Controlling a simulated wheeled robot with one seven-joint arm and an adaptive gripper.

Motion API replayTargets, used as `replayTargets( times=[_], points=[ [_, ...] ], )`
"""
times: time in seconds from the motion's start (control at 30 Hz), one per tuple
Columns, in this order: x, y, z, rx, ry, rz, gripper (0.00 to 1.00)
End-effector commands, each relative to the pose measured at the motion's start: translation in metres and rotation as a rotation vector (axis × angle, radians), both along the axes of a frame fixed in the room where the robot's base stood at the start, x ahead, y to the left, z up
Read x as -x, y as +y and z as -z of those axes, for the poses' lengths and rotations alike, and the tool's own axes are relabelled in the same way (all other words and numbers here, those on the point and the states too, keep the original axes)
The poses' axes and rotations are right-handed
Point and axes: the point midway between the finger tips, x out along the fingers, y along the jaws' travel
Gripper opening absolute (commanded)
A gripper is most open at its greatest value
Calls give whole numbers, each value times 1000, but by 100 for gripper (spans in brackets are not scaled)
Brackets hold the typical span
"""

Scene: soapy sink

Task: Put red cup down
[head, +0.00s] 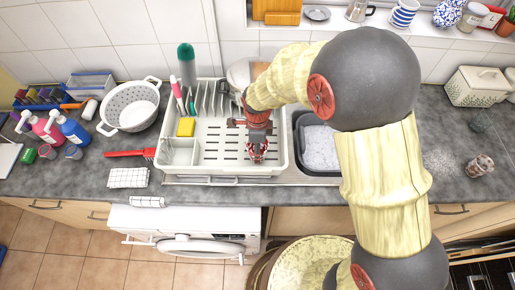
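My gripper (257,152) points down over the white dish rack (212,165), above its slotted floor near the right side. Red shows at and around the fingertips. It is too small in the head view to tell whether this is the red cup or the gripper's own red parts. I cannot tell whether the fingers are open or shut, or how high they are above the rack. No other red cup stands out clearly in view.
The sink of suds (320,148) lies to the right, partly behind my arm. A white colander (130,106) and bottles are at left. A patterned cup (479,166) stands far right.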

Motion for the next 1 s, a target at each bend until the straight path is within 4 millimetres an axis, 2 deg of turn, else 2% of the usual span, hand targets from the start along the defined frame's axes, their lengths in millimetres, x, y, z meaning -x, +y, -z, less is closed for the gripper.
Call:
replayTargets(
  times=[0.17,0.2,0.5,0.83,1.0],
  points=[
    [0,0,3,0,0,0,27],
    [0,0,4,0,1,0,57],
    [0,0,3,0,0,0,74],
    [0,0,2,0,0,0,75],
    [-1,0,-12,-1,-2,0,75]
  ],
)
